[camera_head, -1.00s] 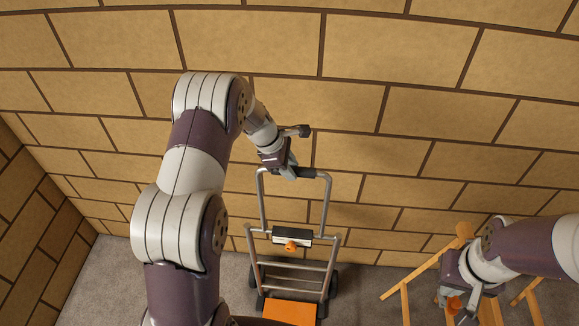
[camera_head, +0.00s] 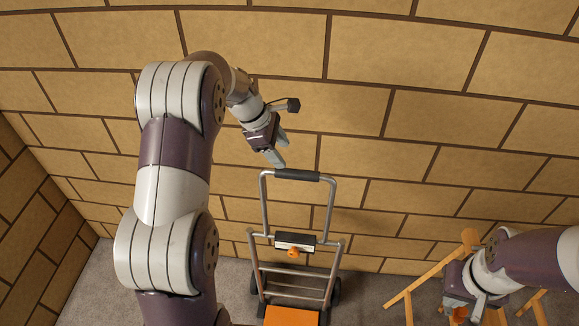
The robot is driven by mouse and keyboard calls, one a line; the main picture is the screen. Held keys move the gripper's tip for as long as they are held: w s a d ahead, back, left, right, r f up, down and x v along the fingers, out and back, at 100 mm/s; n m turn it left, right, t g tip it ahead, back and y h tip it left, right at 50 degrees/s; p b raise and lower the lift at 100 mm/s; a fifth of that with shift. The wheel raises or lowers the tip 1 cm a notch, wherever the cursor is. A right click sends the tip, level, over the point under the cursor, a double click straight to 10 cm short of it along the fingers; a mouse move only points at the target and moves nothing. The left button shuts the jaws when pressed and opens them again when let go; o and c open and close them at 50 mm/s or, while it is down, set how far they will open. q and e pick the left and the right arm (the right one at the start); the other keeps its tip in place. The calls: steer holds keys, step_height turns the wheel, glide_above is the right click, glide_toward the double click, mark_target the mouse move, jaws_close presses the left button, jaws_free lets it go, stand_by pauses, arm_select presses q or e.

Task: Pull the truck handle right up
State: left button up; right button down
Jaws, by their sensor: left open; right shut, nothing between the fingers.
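The hand truck (camera_head: 294,270) stands against the tan block wall, with a grey tube frame and an orange base plate (camera_head: 292,316). Its handle (camera_head: 297,175) is a U-shaped tube with a dark grip along the top, standing well above the lower frame. An orange knob (camera_head: 293,253) sits on a small block at the crossbar. My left gripper (camera_head: 282,153) is open and empty, just above and left of the grip, apart from it. My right gripper (camera_head: 463,311) is at the lower right, away from the truck, shut and empty.
A wooden easel-like frame (camera_head: 425,274) stands at the right, partly behind my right arm. The block wall (camera_head: 420,110) is close behind the truck. Grey carpet (camera_head: 232,280) shows around the truck's wheels.

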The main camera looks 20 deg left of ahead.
arm_select(q)
steer(key=v, duration=0.4)
stand_by(0.3)
